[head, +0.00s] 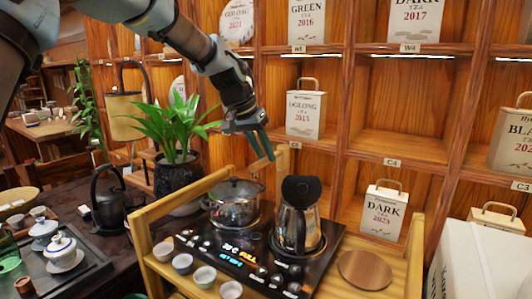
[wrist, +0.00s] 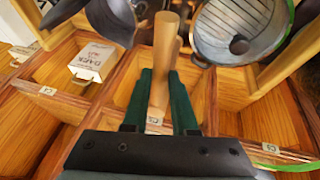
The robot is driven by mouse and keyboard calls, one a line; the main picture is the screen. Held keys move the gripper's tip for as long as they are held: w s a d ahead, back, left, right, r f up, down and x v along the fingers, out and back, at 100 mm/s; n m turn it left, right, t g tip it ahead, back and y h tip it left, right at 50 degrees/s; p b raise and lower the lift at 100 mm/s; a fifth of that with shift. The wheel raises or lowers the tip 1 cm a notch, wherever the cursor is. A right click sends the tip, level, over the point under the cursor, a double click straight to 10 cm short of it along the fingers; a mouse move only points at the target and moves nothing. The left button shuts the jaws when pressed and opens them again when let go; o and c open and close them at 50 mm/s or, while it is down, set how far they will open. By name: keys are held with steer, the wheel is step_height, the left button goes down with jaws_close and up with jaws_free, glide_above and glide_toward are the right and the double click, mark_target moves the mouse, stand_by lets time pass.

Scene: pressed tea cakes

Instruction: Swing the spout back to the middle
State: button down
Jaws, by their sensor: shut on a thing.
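A wood-coloured bar, apparently the spout (wrist: 167,45), lies between the two dark green fingers of my gripper (wrist: 160,95) in the wrist view. My gripper is shut on it, and the fingers hide part of its sides. In the head view my gripper (head: 262,147) is behind the black tea stove (head: 240,262), above and between the steel pot and the kettle. A light wooden upright (head: 283,163) shows just right of the fingertips. The glass-lidded pot (head: 233,203) stands left on the stove, and the steel kettle (head: 297,222) with its black handle stands right.
Several small white cups (head: 204,277) stand along the stove's front left. A round wooden board (head: 365,269) lies right of the kettle on the wooden cart (head: 408,262). The shelf (head: 405,105) with tea boxes rises close behind. A potted plant (head: 178,170) stands left of the arm.

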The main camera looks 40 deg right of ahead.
steer(key=c, duration=0.7)
jaws_free()
steer(key=shift+r, duration=0.1)
steer(key=s+b+v, duration=0.1)
steer(key=b+v, duration=0.1)
steer(key=v, duration=0.8)
steer(key=shift+w+r, duration=0.35)
steer(key=shift+w, duration=0.15)
steer(key=shift+a, duration=0.15)
